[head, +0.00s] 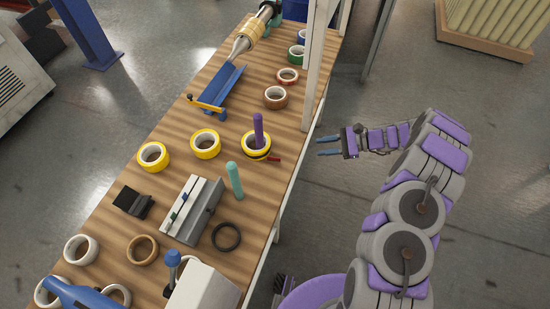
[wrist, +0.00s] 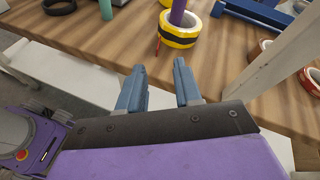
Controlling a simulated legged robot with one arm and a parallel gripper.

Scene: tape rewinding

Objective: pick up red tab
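The red tab (head: 272,159) is a thin, short red piece at the right side of a yellow-and-black tape roll (head: 248,150) near the table's right edge. In the wrist view, the red tab (wrist: 158,43) shows at the left side of the same roll (wrist: 180,36). A purple peg (head: 258,129) stands in the roll's hole. My gripper (head: 318,146) is off the table's right edge, apart from the tab, fingers pointing toward the table. In the wrist view, my gripper (wrist: 159,67) has its two blue fingers spread with nothing between them.
The wooden table (head: 262,210) holds several tape rolls, a teal peg (head: 235,181) and a grey metal block (head: 192,211). A pale upright post (head: 314,60) rises at the table's right edge, farther back. It stands right of my fingers in the wrist view (wrist: 270,70).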

